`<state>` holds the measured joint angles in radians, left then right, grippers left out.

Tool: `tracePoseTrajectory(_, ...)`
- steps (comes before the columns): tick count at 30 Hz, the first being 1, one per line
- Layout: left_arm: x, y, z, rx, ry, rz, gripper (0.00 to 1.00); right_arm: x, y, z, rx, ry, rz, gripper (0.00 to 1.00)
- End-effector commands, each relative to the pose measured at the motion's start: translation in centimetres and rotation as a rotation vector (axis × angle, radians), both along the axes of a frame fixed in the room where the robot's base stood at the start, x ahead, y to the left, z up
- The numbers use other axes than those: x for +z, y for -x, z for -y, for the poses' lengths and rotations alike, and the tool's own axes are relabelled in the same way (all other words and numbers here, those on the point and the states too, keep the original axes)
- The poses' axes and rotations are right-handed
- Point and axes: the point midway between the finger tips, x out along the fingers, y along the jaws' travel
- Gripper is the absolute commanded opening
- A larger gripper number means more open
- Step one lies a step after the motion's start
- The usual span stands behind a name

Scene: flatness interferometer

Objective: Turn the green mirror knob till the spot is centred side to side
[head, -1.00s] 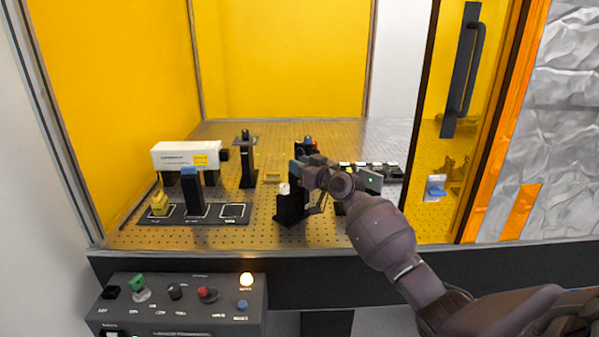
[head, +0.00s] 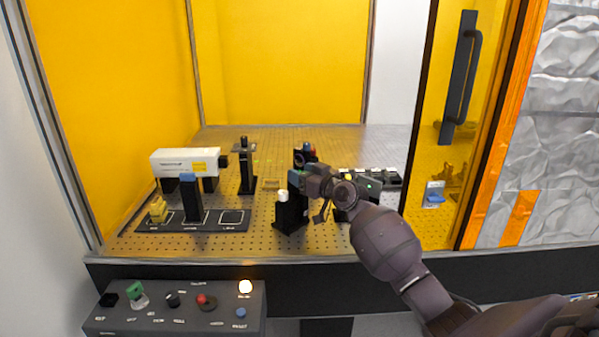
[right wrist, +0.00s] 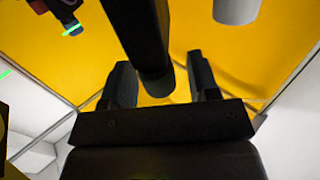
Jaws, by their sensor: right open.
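My right gripper (head: 308,182) is over the optical table, just right of a black mount with a white cap (head: 283,196). In the right wrist view its two dark fingers (right wrist: 160,85) are apart. A dark bar with a rounded end (right wrist: 148,38) reaches down between them; I cannot tell whether they touch it. A small green spot (head: 369,186) shows on a grey plate right of my wrist. My left gripper is out of view.
A white laser housing (head: 185,160) and a black post (head: 246,165) stand at the left. A control box (head: 180,308) with several knobs and a lit lamp is in front, below the table edge. Yellow panels enclose the back and left. A handled door (head: 460,80) is at the right.

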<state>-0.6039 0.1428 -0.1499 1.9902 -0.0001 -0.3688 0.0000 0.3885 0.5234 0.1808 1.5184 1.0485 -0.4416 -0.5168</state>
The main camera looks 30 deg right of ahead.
Motion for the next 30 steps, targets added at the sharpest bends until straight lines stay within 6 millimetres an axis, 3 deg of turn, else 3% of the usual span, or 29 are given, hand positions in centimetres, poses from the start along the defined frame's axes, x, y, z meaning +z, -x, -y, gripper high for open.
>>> tracePoseTrajectory(9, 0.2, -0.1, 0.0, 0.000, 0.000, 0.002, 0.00, 0.0, 5.5, 0.9, -0.001, 0.002, -0.001, 0.55)
tracePoseTrajectory(15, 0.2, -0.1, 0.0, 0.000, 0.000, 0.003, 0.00, 0.0, 8.0, 1.4, -0.001, 0.002, 0.001, 0.55)
tracePoseTrajectory(21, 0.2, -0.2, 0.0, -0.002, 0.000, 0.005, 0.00, 0.1, 9.1, 1.5, 0.000, 0.001, 0.002, 0.55)
tracePoseTrajectory(30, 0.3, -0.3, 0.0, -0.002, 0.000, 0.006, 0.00, 0.1, 9.2, 1.5, -0.001, 0.001, 0.002, 0.55)
